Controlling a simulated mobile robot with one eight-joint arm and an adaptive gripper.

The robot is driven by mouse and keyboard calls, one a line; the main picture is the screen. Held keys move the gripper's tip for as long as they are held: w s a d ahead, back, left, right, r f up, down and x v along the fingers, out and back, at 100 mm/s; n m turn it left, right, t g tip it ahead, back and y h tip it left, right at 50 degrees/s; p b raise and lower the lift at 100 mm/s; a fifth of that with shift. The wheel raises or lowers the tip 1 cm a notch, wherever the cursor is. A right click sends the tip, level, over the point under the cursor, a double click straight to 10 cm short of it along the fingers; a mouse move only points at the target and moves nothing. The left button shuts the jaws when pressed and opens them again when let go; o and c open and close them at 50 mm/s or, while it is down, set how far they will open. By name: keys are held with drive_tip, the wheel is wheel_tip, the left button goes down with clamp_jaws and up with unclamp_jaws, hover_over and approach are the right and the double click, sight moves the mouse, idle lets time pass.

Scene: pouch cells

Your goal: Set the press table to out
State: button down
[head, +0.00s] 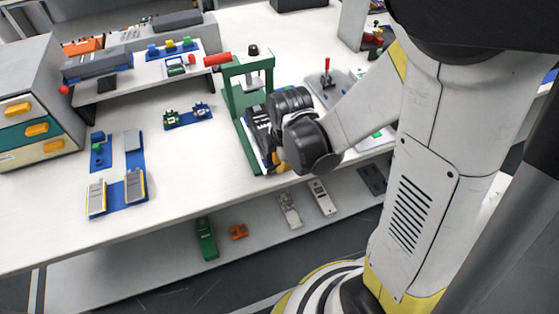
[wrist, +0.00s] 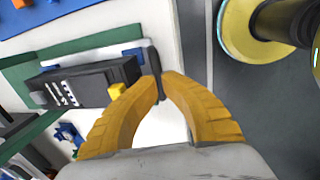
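The green press (head: 236,100) stands on the bench, with a red-gripped lever at its upper left. Its dark sliding table (head: 258,130) shows at the front of the green base, partly hidden by my arm. In the wrist view the table (wrist: 95,82) is a black block with pale markings and a yellow piece near its handle end. A dark bar handle (wrist: 152,58) stands at that end. My gripper (wrist: 160,80) has its yellow fingertips close together on either side of the handle, seemingly pinching it. In the head view my gripper (head: 277,162) is mostly hidden by my wrist.
A blue fixture (head: 128,190) with grey plates lies on the bench at left, near a drawer cabinet (head: 30,115). A grey plate with a red-knobbed lever (head: 327,72) stands right of the press. A lower shelf (head: 150,275) holds several small items.

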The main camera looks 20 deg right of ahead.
drive_tip(key=shift+s+f, duration=0.1)
drive_tip(key=shift+s, duration=0.15)
drive_tip(key=c, duration=1.8)
unclamp_jaws()
drive_tip(key=shift+o, duration=0.2)
wheel_tip(320, 180, up, 12)
drive_tip(key=s, duration=0.2)
drive_tip(key=shift+s, duration=0.1)
drive_tip(key=s+r+m+t, duration=0.5)
drive_tip(key=r+m, duration=0.1)
drive_tip(key=m, duration=1.2)
drive_tip(key=shift+s+d, duration=0.2)
drive_tip(key=shift+d, duration=0.05)
